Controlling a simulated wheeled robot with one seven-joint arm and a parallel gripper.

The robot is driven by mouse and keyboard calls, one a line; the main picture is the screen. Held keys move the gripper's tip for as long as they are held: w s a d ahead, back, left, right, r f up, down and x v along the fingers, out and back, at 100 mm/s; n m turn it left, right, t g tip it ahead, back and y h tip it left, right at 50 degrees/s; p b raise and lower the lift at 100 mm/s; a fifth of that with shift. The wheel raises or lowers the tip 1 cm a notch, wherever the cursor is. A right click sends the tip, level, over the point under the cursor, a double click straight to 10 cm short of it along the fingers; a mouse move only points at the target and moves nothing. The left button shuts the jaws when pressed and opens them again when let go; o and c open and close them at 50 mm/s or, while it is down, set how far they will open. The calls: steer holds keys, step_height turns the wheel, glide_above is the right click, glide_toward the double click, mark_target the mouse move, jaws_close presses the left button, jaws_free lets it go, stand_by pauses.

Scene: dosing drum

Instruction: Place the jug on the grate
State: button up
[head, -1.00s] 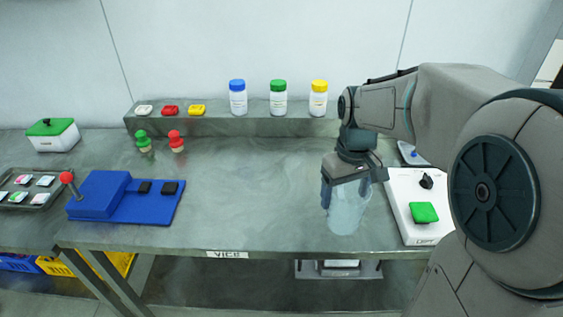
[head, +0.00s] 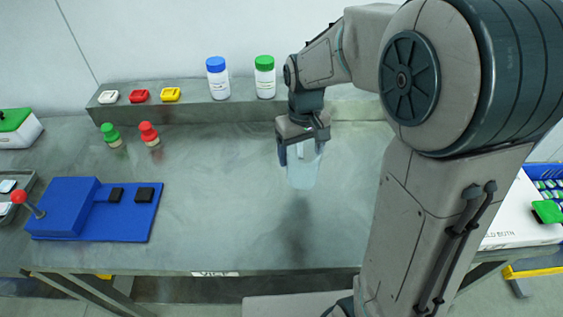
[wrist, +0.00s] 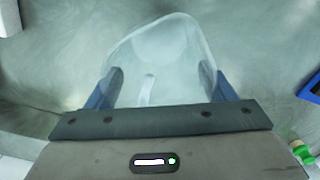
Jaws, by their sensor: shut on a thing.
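The jug (head: 303,169) is a translucent pale blue vessel. My gripper (head: 302,147) is shut on it and holds it over the grey table, with a shadow on the surface below. In the wrist view the jug (wrist: 160,60) sits between the two blue fingers (wrist: 160,90), its mouth facing the camera. I cannot make out the grate in these frames.
A blue vice-like block (head: 85,208) with a red-knobbed lever stands at the left. Green (head: 111,136) and red (head: 149,134) pegs stand behind it. A back ledge (head: 190,113) carries small coloured blocks and bottles. The middle of the table is clear.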

steer(key=shift+w+a+f+p, duration=0.25)
steer(key=shift+a+f, duration=0.45)
steer(key=shift+f, duration=0.45)
steer(key=shift+w+a+f+p, duration=0.15)
steer(key=shift+w+a+f, duration=0.2)
steer(key=shift+a+f, duration=0.55)
steer(key=shift+w+a+f+p, duration=0.25)
steer(key=shift+a+f, duration=0.25)
steer(key=shift+f, duration=0.85)
steer(key=shift+f, duration=0.15)
steer(key=o, duration=1)
